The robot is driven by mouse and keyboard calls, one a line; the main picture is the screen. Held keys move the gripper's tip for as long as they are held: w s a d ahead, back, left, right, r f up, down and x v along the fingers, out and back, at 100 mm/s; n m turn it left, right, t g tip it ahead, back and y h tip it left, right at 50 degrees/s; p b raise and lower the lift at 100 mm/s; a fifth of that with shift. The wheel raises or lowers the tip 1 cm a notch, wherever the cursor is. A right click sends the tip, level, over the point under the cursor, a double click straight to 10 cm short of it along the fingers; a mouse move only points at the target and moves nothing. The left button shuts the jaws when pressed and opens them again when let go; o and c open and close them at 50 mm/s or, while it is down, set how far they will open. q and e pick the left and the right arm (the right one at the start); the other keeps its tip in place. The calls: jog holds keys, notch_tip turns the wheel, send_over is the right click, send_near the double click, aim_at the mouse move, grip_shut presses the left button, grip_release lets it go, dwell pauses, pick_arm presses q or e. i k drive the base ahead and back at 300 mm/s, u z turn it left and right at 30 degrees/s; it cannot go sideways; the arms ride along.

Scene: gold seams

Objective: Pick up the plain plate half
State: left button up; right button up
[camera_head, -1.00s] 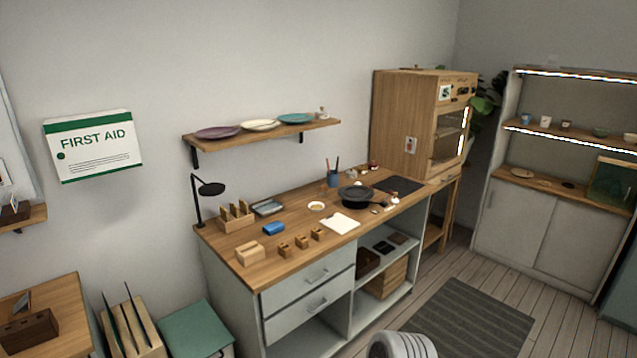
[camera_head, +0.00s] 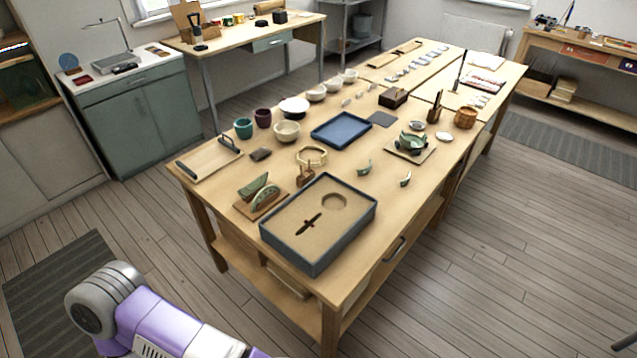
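Two green plate halves stand on a small wooden stand (camera_head: 257,208) near the left front of the long table (camera_head: 232,225). The rear half (camera_head: 253,186) looks plain. The front half (camera_head: 266,197) shows a row of light marks along its face and partly covers the rear one. They are small in the view, so their surfaces are hard to judge. My purple and white arm enters at the bottom left, below and apart from the table. Neither of my grippers is in view.
A grey tray (camera_head: 318,266) with a sandy bed stands right of the halves. Nearby are a wooden ring (camera_head: 311,155), a blue tray (camera_head: 341,131), bowls (camera_head: 287,132) and green shards (camera_head: 364,167). The floor (camera_head: 480,260) right of the table is clear.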

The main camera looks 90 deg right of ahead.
aim_at(244, 192)
jog(key=z, duration=1.2)
jog(key=i, duration=2.65)
jog(key=z, duration=2.6)
